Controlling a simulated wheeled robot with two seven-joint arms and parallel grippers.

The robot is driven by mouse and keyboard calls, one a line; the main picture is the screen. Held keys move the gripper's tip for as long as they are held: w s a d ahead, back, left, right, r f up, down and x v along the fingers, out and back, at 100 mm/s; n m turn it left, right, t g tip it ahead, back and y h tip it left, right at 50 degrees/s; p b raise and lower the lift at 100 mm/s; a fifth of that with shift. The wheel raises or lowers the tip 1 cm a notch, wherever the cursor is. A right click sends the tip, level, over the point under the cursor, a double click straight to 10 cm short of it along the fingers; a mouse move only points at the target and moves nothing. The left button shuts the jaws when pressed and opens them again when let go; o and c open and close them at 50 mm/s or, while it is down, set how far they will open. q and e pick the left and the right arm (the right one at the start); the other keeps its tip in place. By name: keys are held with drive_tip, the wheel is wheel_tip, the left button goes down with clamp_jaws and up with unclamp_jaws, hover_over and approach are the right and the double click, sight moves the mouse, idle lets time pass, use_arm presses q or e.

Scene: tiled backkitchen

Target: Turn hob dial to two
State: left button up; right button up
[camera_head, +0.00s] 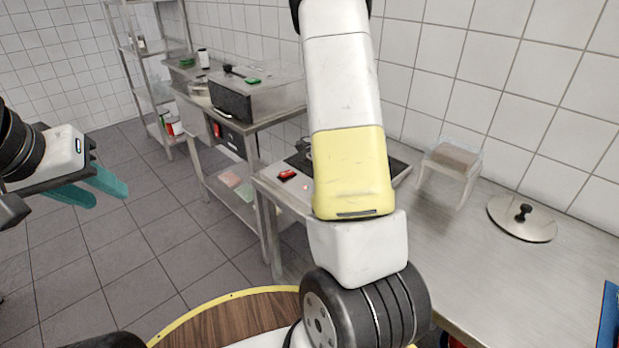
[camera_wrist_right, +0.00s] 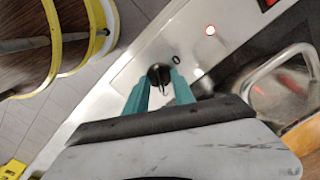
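The hob dial (camera_wrist_right: 160,75) is a round black knob on the steel front panel in the right wrist view. A "0" mark shows just beyond it, and a small red light (camera_wrist_right: 210,30) glows on the panel. The teal fingertips of my right gripper (camera_wrist_right: 161,77) lie on both sides of the dial and appear closed on it. The dark hob (camera_head: 398,168) shows partly behind my right arm in the head view, where the dial and right gripper are hidden. My left gripper (camera_head: 110,198) hangs over the floor at the left, fingers apart and empty.
A metal pan (camera_wrist_right: 285,90) sits on the hob close beside my right gripper. A red object (camera_head: 287,175) lies at the counter's left end. A clear stand (camera_head: 452,158) and a round lid (camera_head: 522,220) are on the steel counter. Open tiled floor lies at left.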

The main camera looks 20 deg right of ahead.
drive_tip(key=shift+r, duration=3.9)
drive_tip(key=shift+r, duration=0.1)
drive_tip(key=s+a+r+n+t+y, duration=0.2)
drive_tip(key=s+a+r+n+t, duration=0.4)
drive_tip(key=s+a+r+n, duration=1.1)
wheel_tip(320, 180, up, 3)
drive_tip(key=s+n, duration=0.1)
drive_tip(key=n, duration=0.2)
drive_tip(key=shift+s+a+f, duration=0.15)
drive_tip(key=shift+a, duration=0.2)
